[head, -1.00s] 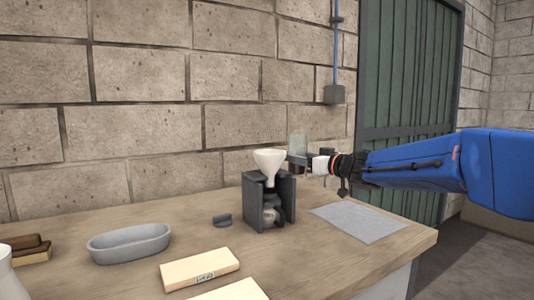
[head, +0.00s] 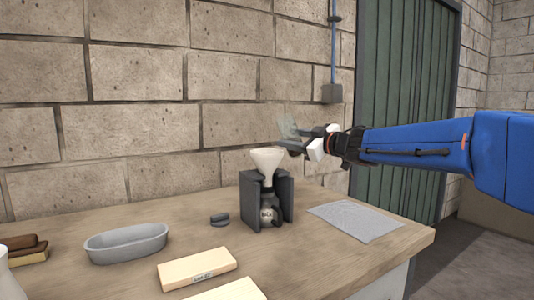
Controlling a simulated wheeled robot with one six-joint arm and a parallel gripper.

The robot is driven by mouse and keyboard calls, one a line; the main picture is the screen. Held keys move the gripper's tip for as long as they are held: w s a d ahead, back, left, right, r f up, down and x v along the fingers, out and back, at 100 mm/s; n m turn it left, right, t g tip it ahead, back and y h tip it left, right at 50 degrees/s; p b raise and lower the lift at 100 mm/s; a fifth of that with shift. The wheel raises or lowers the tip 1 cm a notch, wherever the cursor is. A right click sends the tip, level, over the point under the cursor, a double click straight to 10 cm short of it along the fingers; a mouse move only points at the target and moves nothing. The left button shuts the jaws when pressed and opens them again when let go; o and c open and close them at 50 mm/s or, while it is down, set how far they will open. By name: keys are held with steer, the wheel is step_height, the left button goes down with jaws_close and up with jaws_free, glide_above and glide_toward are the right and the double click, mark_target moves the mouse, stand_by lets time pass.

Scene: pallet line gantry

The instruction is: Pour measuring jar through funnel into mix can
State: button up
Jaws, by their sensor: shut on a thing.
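A white funnel (head: 268,160) stands upright with its wide mouth up. Its stem goes down toward a small labelled mix can (head: 267,214) inside a dark grey holder (head: 285,200) on the bench. My gripper (head: 296,146) is at the funnel's upper right, shut on a clear measuring jar (head: 287,129). The jar is tilted to the left, above the funnel's mouth and apart from it. What is in the jar, and whether anything flows from it, cannot be made out. The inside of the funnel is hidden.
A grey oval dish (head: 126,243), a small dark piece (head: 220,219) and a pale labelled block (head: 197,269) lie left of the holder. A brown brush-like block (head: 25,249) is at far left. A grey sheet (head: 356,221) lies right. A block wall stands behind.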

mark_target(292, 128)
steer(key=shift+s+a+r+n, duration=0.2)
steer(key=shift+r+n, duration=0.15)
steer(key=shift+n, duration=0.2)
steer(key=shift+s+a+r+n, duration=0.15)
steer(key=shift+r+n, duration=0.15)
steer(key=shift+n, duration=0.25)
steer(key=shift+f+n, duration=0.2)
steer(key=shift+n, duration=0.5)
steer(key=shift+w+d+f+n, duration=0.15)
steer(key=shift+w+f+n, duration=0.05)
steer(key=shift+f+n, duration=0.6)
steer(key=shift+f, duration=0.1)
steer(key=shift+d+r+n, duration=0.1)
steer(key=shift+r+n, duration=0.45)
steer(key=shift+n, duration=0.45)
steer(key=shift+f+n, duration=0.1)
steer(key=shift+n, duration=0.4)
steer(key=shift+n, duration=0.3)
steer(key=shift+s+a+r+n, duration=0.45)
steer(key=shift+a+r+n, duration=0.1)
steer(key=shift+n, duration=0.35)
steer(key=shift+s+a+r+n+p, duration=0.2)
steer(key=shift+r+n+p, duration=0.3)
steer(key=shift+n, duration=0.4)
steer(key=shift+s+a+r+n+p, duration=0.15)
steer(key=shift+r+n+p, duration=0.15)
steer(key=shift+r+n, duration=0.5)
stand_by(0.4)
